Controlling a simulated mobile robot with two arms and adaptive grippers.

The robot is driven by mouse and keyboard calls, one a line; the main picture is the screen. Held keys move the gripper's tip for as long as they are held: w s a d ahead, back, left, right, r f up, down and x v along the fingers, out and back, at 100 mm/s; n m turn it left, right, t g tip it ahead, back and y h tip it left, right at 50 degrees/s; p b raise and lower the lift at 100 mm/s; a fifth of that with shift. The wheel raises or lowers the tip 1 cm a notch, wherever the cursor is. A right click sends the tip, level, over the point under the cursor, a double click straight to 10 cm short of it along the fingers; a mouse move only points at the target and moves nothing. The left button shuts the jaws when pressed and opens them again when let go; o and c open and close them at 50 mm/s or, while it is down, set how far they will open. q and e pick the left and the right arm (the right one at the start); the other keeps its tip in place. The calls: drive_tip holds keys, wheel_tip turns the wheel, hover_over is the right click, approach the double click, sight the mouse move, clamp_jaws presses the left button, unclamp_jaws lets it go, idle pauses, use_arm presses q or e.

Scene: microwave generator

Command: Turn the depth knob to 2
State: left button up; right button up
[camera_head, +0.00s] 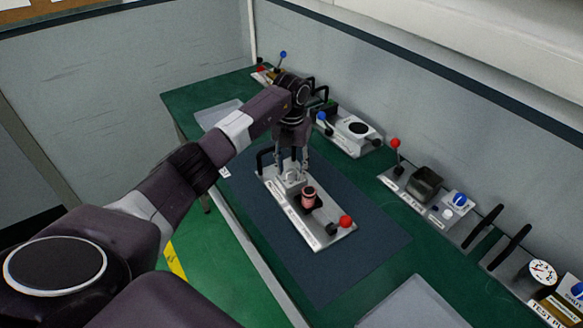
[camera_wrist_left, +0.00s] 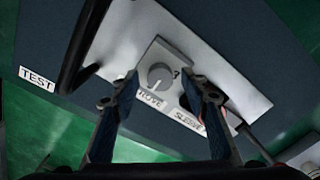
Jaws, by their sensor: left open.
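The depth knob (camera_wrist_left: 158,77) is a round grey dial with a white pointer line, on a pale square block in the left wrist view. The pointer runs toward the lower left; a dark mark resembling a 2 sits right of the dial. The block stands on a light metal plate (camera_head: 320,236), near its far end in the head view. My left gripper (camera_head: 291,160) points down just over the block. In the left wrist view its two blue-grey fingers (camera_wrist_left: 163,88) are apart, one each side of the knob, with no contact evident. My right gripper is out of view.
The plate also bears a black handle (camera_head: 265,158), a reddish cylinder (camera_head: 309,198) and a red-ball lever (camera_head: 345,221). The plate lies on a dark blue mat (camera_head: 318,285) on a green bench. Other lever units stand along the wall. The mat's near part is clear.

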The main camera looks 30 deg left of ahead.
use_arm(q)
clamp_jaws()
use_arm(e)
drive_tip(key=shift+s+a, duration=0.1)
use_arm(q)
drive_tip(key=shift+n, duration=0.6)
drive_tip(key=n, duration=0.7)
drive_tip(key=shift+w+n, duration=0.1)
drive_tip(key=shift+n, duration=1.7)
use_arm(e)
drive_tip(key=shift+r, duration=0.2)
